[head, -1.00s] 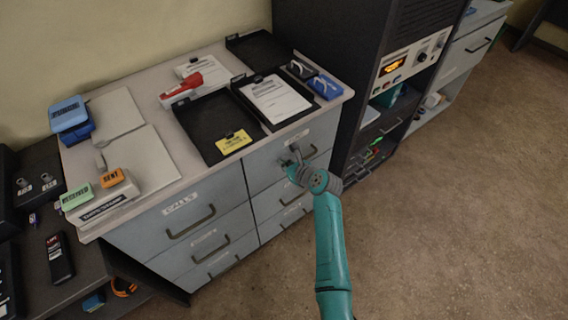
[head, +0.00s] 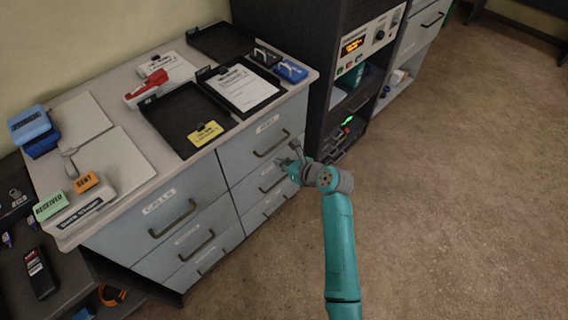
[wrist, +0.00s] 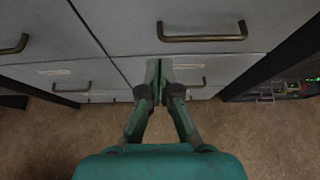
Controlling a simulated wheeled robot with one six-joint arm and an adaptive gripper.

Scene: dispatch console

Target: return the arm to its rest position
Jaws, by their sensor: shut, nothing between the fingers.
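My teal arm reaches up from the bottom of the head view. My gripper (head: 292,156) is in front of the right column of grey drawers, below the top right drawer's handle (head: 272,144). In the wrist view my gripper (wrist: 160,64) has its two fingers together with nothing between them. The fingertips show just below a brass drawer handle (wrist: 202,36); I cannot tell whether they touch the drawer front. All drawers in view look closed.
The counter (head: 132,103) holds black trays (head: 176,120), a red stapler-like tool (head: 146,90), stamps and papers. A dark rack (head: 318,60) stands right of the drawers. A lower dark desk (head: 60,270) is at left. The brown floor at right is clear.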

